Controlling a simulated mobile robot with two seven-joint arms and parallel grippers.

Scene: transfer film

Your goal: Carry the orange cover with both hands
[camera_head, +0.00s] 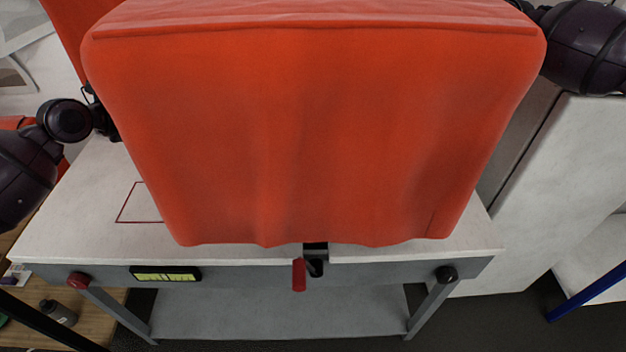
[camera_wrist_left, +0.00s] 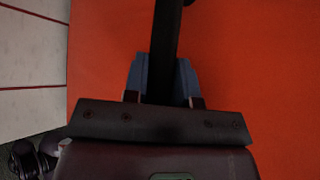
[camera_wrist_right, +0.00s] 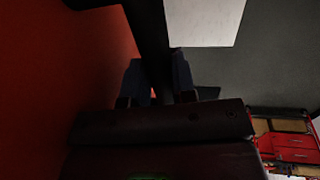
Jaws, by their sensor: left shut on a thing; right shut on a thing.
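The large orange cover (camera_head: 310,130) fills the middle of the head view, upright over the white table top (camera_head: 70,225). Whether its lower edge touches the table I cannot tell. My left gripper (camera_wrist_left: 162,78) is shut on a black bar-like handle (camera_wrist_left: 166,40) at the cover's left side, with the orange surface (camera_wrist_left: 260,70) behind it. My right gripper (camera_wrist_right: 158,78) is shut on a similar black handle (camera_wrist_right: 148,30) at the right side, beside the orange surface (camera_wrist_right: 60,80). In the head view the cover's edges hide most of both grippers. What is under or behind the cover is hidden.
A thin red outline (camera_head: 133,203) marks the table top at left. A tall white cabinet (camera_head: 550,190) stands close on the right. A bottle (camera_head: 58,312) stands at lower left.

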